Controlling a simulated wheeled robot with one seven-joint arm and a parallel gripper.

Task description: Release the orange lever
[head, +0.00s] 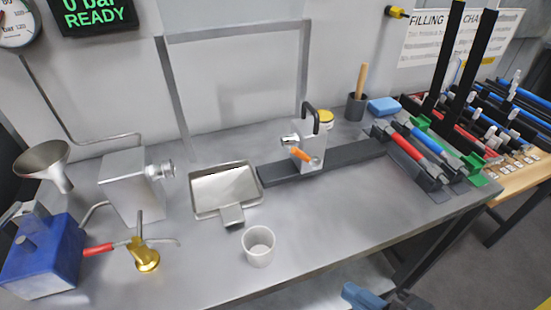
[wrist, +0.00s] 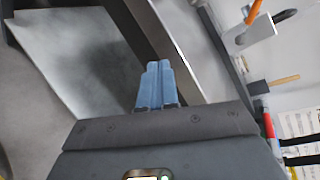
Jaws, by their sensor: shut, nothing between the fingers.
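The orange lever (head: 302,154) is on the front of a grey metal block (head: 313,148) with a black handle on top. The block stands on a dark rail (head: 350,160) on the workbench. In the wrist view the lever (wrist: 254,11) shows at the upper right, on the block (wrist: 250,38), partly cut by the frame edge. My gripper (head: 357,291) is at the bottom edge of the head view, in front of the bench and well apart from the lever. In the wrist view my gripper's blue fingers (wrist: 155,68) are together with nothing between them.
On the bench (head: 320,205) stand a metal tray (head: 225,190), a white cup (head: 258,246), a brass fitting (head: 145,257) and a blue box (head: 42,258). A blue sponge (head: 384,105) and red and blue tools (head: 405,145) lie right. The bench's front right part is clear.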

